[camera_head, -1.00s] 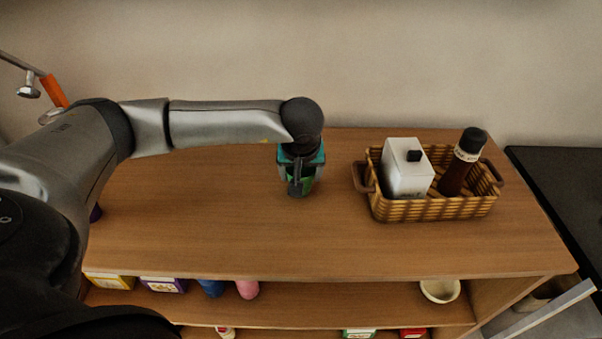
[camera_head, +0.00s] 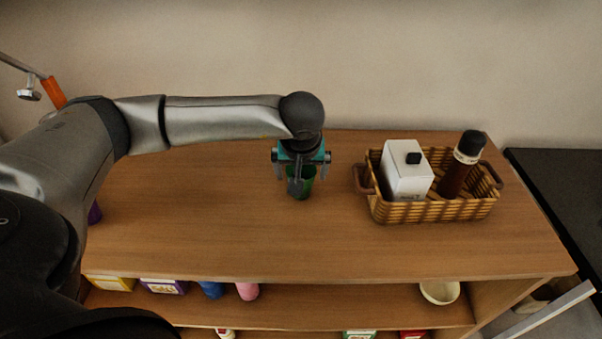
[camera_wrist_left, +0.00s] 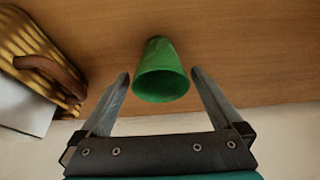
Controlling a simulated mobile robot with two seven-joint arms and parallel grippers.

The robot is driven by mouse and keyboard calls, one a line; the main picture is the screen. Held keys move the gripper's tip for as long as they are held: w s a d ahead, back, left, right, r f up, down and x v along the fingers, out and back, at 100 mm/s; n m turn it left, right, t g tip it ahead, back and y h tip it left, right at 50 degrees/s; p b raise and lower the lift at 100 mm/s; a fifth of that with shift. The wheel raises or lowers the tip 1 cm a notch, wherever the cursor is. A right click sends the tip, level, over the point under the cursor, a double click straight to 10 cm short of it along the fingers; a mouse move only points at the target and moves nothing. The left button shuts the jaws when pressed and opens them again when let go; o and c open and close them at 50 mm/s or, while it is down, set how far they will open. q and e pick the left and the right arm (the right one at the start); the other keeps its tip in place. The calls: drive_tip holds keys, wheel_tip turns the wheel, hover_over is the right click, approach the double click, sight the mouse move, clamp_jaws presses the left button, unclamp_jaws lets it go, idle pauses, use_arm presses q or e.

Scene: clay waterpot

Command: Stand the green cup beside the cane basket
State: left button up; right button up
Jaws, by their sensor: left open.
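The green cup (camera_head: 307,183) stands upright on the wooden top, left of the cane basket (camera_head: 430,211) with a gap of bare wood between them. My left gripper (camera_head: 299,176) is above the cup and partly hides it in the head view. In the left wrist view, the open mouth of the green cup (camera_wrist_left: 160,85) faces the camera. There the fingers of my left gripper (camera_wrist_left: 160,75) are spread, one on each side of the cup, with gaps showing. A corner of the cane basket (camera_wrist_left: 35,45) shows at the left. My right gripper is not in view.
The basket holds a white box-shaped container (camera_head: 405,172) and a dark bottle (camera_head: 459,165). The wooden top (camera_head: 230,235) is clear in front of the cup. Lower shelves hold boxes, cups and a pale bowl (camera_head: 440,291). A wall is behind.

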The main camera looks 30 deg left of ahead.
use_arm(q)
drive_tip(key=p+v, duration=0.1)
drive_tip(key=v, duration=0.9)
drive_tip(key=shift+r, duration=0.15)
